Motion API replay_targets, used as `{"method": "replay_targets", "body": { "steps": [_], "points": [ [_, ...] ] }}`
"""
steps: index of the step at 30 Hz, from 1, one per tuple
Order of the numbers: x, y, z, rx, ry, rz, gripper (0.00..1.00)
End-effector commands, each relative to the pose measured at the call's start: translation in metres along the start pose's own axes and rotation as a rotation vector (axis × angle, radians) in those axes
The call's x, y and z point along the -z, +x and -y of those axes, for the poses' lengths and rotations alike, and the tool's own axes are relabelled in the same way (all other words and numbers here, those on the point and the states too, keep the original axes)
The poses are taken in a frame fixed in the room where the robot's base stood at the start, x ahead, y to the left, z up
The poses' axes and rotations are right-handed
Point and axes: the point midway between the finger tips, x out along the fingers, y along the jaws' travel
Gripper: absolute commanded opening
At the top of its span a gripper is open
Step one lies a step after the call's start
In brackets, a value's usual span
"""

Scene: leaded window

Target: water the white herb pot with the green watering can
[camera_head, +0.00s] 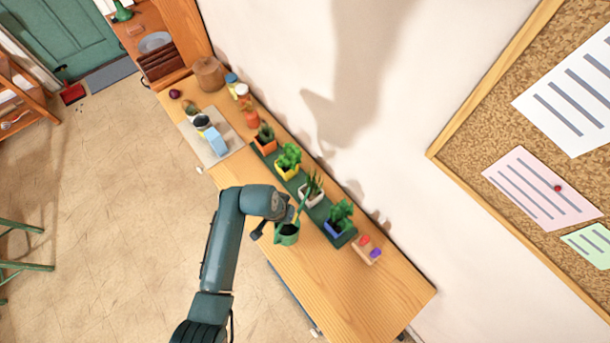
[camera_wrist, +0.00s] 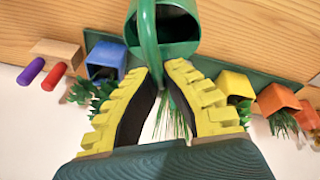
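The green watering can (camera_head: 287,236) is over the front part of the table, beside the planter tray, with its spout reaching towards the white herb pot (camera_head: 309,196). My gripper (camera_head: 267,229) is at the can's near side. In the wrist view, my yellow-padded gripper (camera_wrist: 164,72) has the handle of the green watering can (camera_wrist: 182,25) between its fingertips and looks shut on it. The can looks roughly upright; whether it clears the table I cannot tell. The white pot holds thin, spiky green leaves; in the wrist view the can and fingers hide the pot itself.
The dark green tray (camera_head: 324,211) also bears a blue pot (camera_head: 336,229), a yellow pot (camera_head: 286,171) and an orange pot (camera_head: 265,146). A wooden block with coloured pegs (camera_head: 366,252) stands right of it. The wall is close behind. The table's right end is clear.

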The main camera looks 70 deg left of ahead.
Motion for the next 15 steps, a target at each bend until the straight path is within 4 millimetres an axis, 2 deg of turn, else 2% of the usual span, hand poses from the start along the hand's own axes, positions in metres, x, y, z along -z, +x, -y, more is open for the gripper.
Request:
{"method": "replay_targets", "body": {
  "steps": [15],
  "points": [
    [0.0070, -0.0079, -0.0014, 0.006, -0.003, 0.041, 0.00]
  ]
}}
